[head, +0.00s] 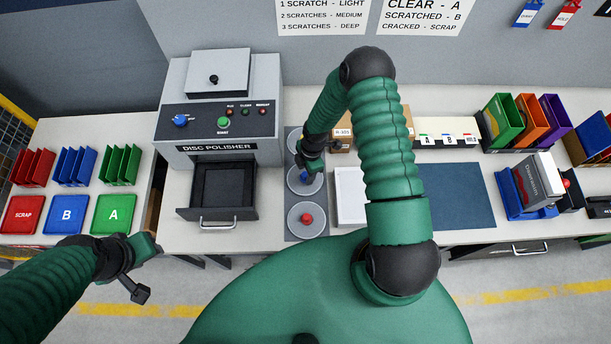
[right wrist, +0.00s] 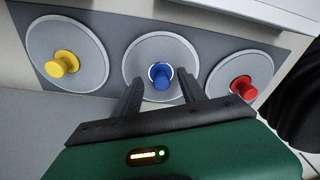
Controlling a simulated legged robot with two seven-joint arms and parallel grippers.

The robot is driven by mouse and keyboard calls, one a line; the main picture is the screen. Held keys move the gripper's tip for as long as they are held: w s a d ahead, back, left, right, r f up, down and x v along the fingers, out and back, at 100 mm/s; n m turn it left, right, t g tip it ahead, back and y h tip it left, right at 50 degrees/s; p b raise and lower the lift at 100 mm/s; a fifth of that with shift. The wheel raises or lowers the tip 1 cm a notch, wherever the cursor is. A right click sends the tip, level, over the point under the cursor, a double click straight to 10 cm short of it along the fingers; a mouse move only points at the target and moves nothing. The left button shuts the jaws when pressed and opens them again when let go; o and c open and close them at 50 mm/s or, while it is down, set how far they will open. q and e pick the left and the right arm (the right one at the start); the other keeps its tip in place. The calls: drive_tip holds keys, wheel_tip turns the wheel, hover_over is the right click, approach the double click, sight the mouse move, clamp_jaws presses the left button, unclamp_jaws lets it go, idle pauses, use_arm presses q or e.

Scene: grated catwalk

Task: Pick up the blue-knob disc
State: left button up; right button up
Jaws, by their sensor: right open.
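The blue-knob disc (head: 316,186) is a flat grey disc with an upright blue knob (right wrist: 161,76). It lies in the middle of a row of three discs on a dark grey mat (head: 300,239), and the arm partly covers it in the head view. My right gripper (right wrist: 160,82) is open and points at the blue knob. In the right wrist view its two fingers stand to either side of the knob, with nothing held; I cannot tell whether they touch it. My left gripper (head: 140,272) is far left in front of the bench, its jaws unclear.
The red-knob disc (head: 307,220) and the yellow-knob disc (right wrist: 66,60) flank the blue one. Left of the mat is the disc polisher (head: 217,120) with its drawer (head: 222,190) open. A white tray (head: 350,196) is close on the right.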

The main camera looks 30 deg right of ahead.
drive_tip(key=shift+a+r, duration=0.1)
drive_tip(key=shift+a, duration=0.05)
drive_tip(key=c, duration=1)
clamp_jaws()
drive_tip(key=shift+r, duration=0.1)
